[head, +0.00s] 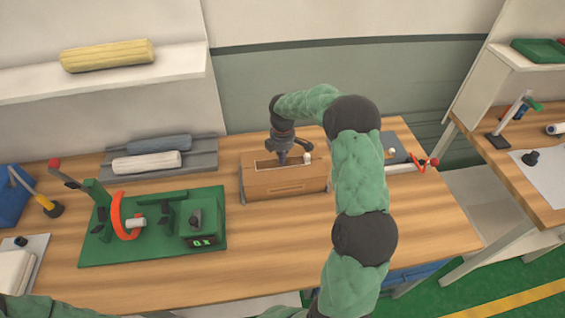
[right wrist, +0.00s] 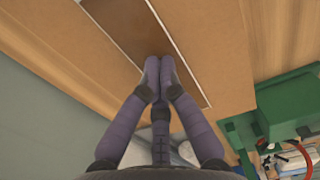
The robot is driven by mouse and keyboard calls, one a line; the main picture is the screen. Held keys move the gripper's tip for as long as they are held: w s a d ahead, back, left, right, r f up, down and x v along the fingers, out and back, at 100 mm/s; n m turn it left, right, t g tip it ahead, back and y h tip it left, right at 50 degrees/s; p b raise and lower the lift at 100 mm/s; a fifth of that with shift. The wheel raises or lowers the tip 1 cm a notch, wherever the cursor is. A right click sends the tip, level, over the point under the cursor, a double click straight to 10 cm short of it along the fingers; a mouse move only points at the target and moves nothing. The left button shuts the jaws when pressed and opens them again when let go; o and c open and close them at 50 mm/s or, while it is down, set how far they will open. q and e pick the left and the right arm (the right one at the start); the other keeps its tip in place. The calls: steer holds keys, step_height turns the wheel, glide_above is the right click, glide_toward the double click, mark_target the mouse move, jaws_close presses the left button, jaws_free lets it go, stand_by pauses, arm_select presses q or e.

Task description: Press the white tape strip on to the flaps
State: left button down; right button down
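A brown cardboard box (head: 286,182) stands at the middle of the wooden table. On its top a brown band with thin white edges (head: 268,164) runs lengthwise; I cannot tell whether it is the tape strip or a gap between the flaps. It also shows in the right wrist view (right wrist: 138,30). A small white piece (head: 307,158) is at the right end of the box top. My right gripper (head: 283,160) points down at the top, its fingertips together over the band in the right wrist view (right wrist: 158,68). No held object shows. My left gripper is out of view.
A green fixture (head: 155,245) with an orange ring stands left of the box. A grey tray (head: 190,160) with rolled pieces lies behind it. A red-handled tool (head: 430,163) lies to the right. The table in front of the box is clear.

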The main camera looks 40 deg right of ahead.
steer(key=shift+r+p, duration=2.45)
steer(key=shift+r, duration=1)
